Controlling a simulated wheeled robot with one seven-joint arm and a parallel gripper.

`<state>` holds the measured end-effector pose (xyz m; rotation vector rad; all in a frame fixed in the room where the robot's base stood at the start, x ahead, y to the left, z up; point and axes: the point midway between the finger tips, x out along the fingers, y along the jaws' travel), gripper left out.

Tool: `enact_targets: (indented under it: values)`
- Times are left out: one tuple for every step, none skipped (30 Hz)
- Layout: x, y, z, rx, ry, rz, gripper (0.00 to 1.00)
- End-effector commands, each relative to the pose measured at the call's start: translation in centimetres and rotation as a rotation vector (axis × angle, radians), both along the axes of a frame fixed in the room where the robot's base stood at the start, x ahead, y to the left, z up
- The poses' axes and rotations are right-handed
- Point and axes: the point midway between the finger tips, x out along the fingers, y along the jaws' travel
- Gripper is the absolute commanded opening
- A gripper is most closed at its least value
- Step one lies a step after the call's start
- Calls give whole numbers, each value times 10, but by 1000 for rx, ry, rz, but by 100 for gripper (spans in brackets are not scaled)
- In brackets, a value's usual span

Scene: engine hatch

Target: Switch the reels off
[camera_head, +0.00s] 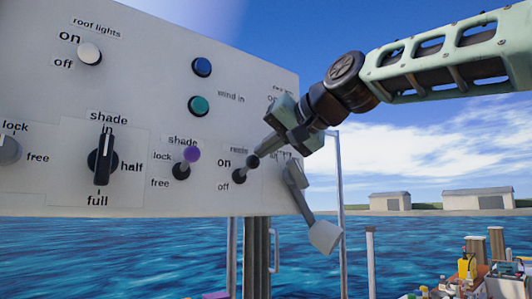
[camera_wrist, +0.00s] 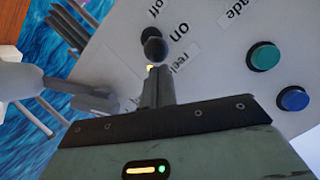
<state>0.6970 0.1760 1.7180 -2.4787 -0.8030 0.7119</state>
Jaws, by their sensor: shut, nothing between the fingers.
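The reels switch (camera_head: 239,176) is a small toggle with a black ball tip on the white panel. Its tip leans up, toward the "on" label and away from "off". In the wrist view the black ball (camera_wrist: 155,48) shows just beyond my fingertips. My gripper (camera_head: 264,153) is shut and empty, with its fingertips close to the ball on its upper right side. I cannot tell whether they touch it. The gripper's fingers also show in the wrist view (camera_wrist: 158,76). The "reels" label is partly covered by my gripper in the head view.
The shade toggle (camera_head: 192,155) with a purple tip stands left of the reels switch. A black shade knob (camera_head: 103,158) is further left. Blue (camera_head: 202,67) and green (camera_head: 199,106) buttons sit above. A grey lever (camera_head: 325,236) hangs at the panel's lower right edge.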

Motion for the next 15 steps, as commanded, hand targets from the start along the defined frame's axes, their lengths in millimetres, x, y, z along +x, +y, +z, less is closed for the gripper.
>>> enact_targets:
  values:
    - [0, 0, -2, 3, -4, 0, 0]
    - [-1, 0, -2, 5, -7, 0, 0]
    - [-1, 0, -3, 7, -10, 1, 0]
    - [-1, 0, -3, 9, -13, 0, 0]
    - [-1, -1, -3, 10, -15, 1, 0]
    - [-1, -1, -4, 12, -19, 0, 0]
    - [-1, -1, -4, 14, -21, 1, 0]
    - [-1, -1, -5, 15, -24, 0, 0]
    - [-2, -1, -5, 18, -29, 1, 0]
    - [-2, -1, -5, 20, -31, 0, 0]
    - [-2, -1, -6, 21, -35, 0, 0]
    - [-2, -1, -6, 25, -38, 0, 0]
    - [-2, -1, -7, 26, -42, 1, 0]
    - [-2, -1, -7, 29, -44, 1, 0]
    - [-3, -1, -7, 32, -48, 1, 0]
